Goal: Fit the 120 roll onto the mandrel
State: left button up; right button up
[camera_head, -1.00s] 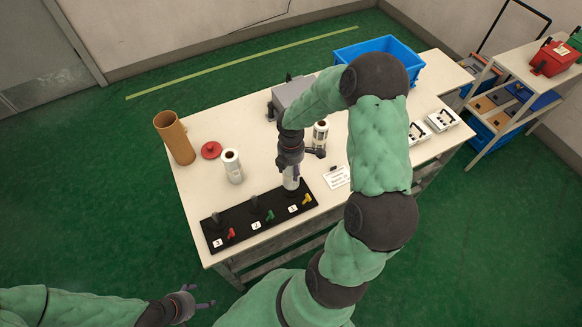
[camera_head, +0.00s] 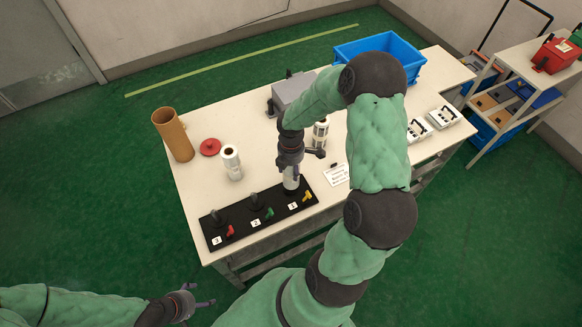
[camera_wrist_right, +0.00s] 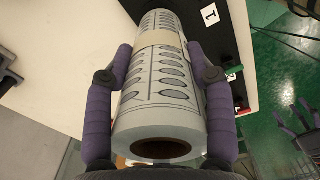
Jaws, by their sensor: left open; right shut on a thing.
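My right gripper (camera_head: 290,172) is shut on a white film roll (camera_head: 290,182), printed with rows of ovals. In the right wrist view the roll (camera_wrist_right: 160,90) sits between the two fingers, its brown core facing the camera. The roll is upright over the right end of the black base (camera_head: 235,229), by label 1. Its lower end and the mandrel there are hidden, so I cannot tell whether it is around the mandrel. Two other mandrels (camera_head: 216,215) (camera_head: 254,201) stand bare. No "120" marking is readable. My left gripper (camera_head: 205,302) is open and empty, off the table's front.
Two more white rolls (camera_head: 231,163) (camera_head: 320,133) stand on the table (camera_head: 200,125). A brown tube (camera_head: 173,137), a red disc (camera_head: 210,147), a grey box (camera_head: 293,90) and a blue crate (camera_head: 348,51) are also there. Red, green and yellow handles (camera_head: 307,196) line the base.

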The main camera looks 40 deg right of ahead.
jog(key=shift+f+b, duration=0.9)
jog(key=shift+f, duration=0.4)
jog(key=o, duration=1.3)
notch_tip(320, 180, up, 12)
jog(key=shift+f, duration=0.1)
